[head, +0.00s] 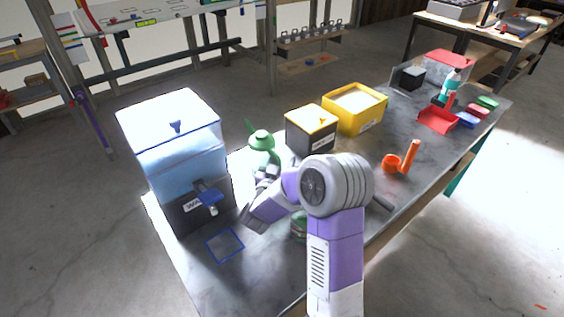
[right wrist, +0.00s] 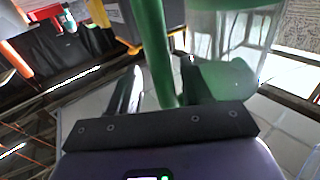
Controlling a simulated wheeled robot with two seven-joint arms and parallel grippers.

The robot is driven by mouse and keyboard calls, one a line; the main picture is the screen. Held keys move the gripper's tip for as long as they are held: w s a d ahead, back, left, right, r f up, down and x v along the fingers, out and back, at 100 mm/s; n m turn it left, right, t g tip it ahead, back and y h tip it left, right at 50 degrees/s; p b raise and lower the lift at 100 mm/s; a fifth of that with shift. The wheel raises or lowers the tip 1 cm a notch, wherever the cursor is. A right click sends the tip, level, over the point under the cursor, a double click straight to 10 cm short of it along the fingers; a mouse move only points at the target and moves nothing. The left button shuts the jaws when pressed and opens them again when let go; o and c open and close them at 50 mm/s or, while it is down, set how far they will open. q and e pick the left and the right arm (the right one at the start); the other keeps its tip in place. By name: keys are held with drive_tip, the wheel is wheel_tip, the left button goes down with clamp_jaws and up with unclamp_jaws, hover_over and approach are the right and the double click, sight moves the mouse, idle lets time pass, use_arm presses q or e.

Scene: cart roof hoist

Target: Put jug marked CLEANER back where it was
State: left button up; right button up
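A jug with a green top and spout (head: 262,140) stands on the grey table, behind the water tank's right side in the head view. No CLEANER mark is legible on it. My right gripper (head: 266,174) is at its near side and hides its lower part. In the right wrist view a green upright handle (right wrist: 157,50) passes between the two fingers of my right gripper (right wrist: 160,85), with a gap showing on each side. The jug's clear body with green below (right wrist: 235,75) is to the right. My left gripper is not in view.
A water tank (head: 180,155) with a blue tap stands left, near a blue square outline (head: 225,244) on the table (head: 215,285). A black box with a yellow top (head: 311,135) and a yellow bin (head: 372,118) stand close behind the jug. An orange-red tool (head: 403,160) lies farther right.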

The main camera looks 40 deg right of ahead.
drive_tip(key=p+v, duration=0.2)
drive_tip(key=v, duration=1)
drive_tip(key=shift+r, duration=0.2)
